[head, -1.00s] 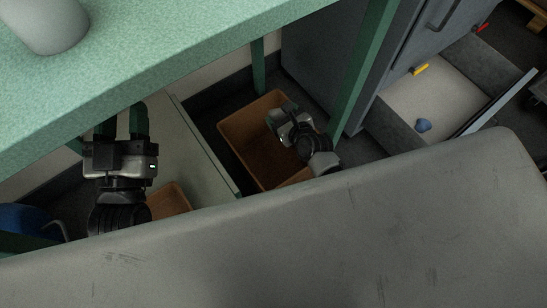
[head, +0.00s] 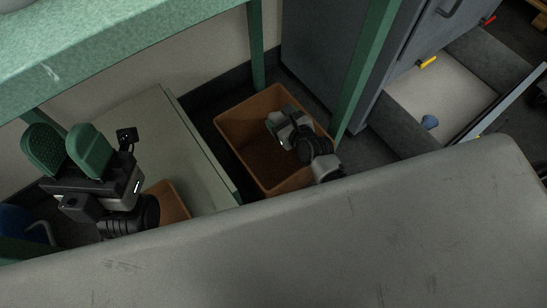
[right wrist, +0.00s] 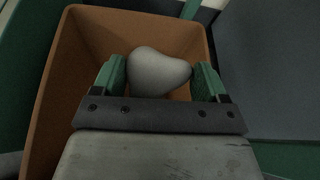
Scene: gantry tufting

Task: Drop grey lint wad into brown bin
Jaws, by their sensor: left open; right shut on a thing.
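My right gripper (head: 281,123) is over the brown bin (head: 240,108), pointing down into its opening. In the right wrist view the grey lint wad (right wrist: 158,70), smooth and rounded, sits between the two green fingers, which are shut on it. The brown bin's wall (right wrist: 62,95) shows around and behind the wad there. In the head view the wad is hidden by the gripper. My left gripper (head: 65,148) is open and empty at the left, its green finger pads apart and pointing up in the picture.
A second brown container (head: 170,203) is partly hidden beside a pale cabinet top (head: 150,125). A green frame post (head: 365,75) stands right of the bin. An open drawer (head: 440,95) at right holds a small blue item (head: 429,122).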

